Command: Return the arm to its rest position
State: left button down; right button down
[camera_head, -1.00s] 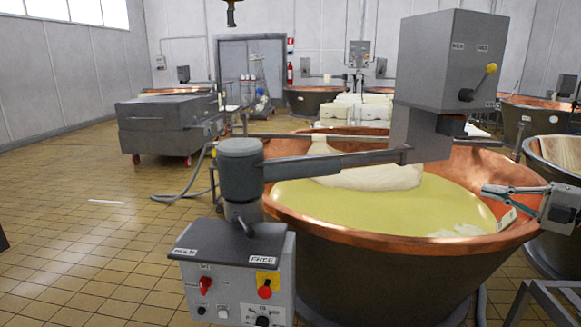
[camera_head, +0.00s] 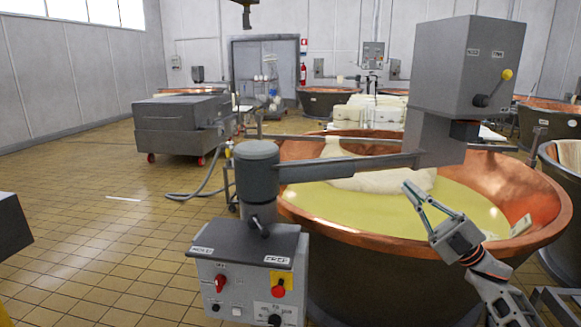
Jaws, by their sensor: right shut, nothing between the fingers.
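My right gripper (camera_head: 404,191) is over the near right part of the large copper vat (camera_head: 540,238), in front of its yellow liquid. Its fingers point up and left, and it is shut with nothing between them. My right arm (camera_head: 494,282) comes in from the lower right corner, outside the vat's near rim. A small pale flat piece (camera_head: 521,226) sits inside the vat's right wall, apart from the gripper. My left gripper is not in view.
A grey control box (camera_head: 248,275) with knobs stands before the vat; its horizontal arm (camera_head: 345,167) crosses above the vat to a grey housing (camera_head: 465,75). A wheeled grey cart (camera_head: 180,125) stands back left. The tiled floor (camera_head: 110,235) at left is mostly open.

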jog(key=w+d+f+m+t+h, duration=0.4)
jog(key=w+d+m+t+h, duration=0.5)
jog(key=w+m+t+h, duration=0.6)
jog(key=w+d+f+m+g+h, duration=0.2)
jog(key=d+f+m+g+h, duration=0.65)
jog(key=f+h, duration=0.4)
jog(key=s+a+f+g+y, duration=0.2)
jog(key=s+a+f, duration=0.4)
jog(key=s+f, duration=0.5)
jog(key=s+a+f+g+y, duration=0.1)
jog(key=s+a+f+y, duration=0.2)
jog(key=s+a+f, duration=0.8)
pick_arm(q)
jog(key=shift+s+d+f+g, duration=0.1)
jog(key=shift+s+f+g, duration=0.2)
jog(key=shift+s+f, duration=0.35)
pick_arm(e)
jog(key=s+a+f+g, duration=0.1)
jog(key=s+f, duration=0.3)
jog(key=s, duration=0.5)
jog(key=s+a+f+g+y, duration=0.1)
jog(key=s+a+f, duration=0.2)
jog(key=s+f, duration=0.2)
jog(key=s+a+f+g, duration=0.2)
jog(key=s+f, duration=0.3)
jog(key=s, duration=0.7)
jog(key=shift+s+a+f, duration=0.25)
jog(key=shift+s+a, duration=0.1)
jog(key=shift+a, duration=0.05)
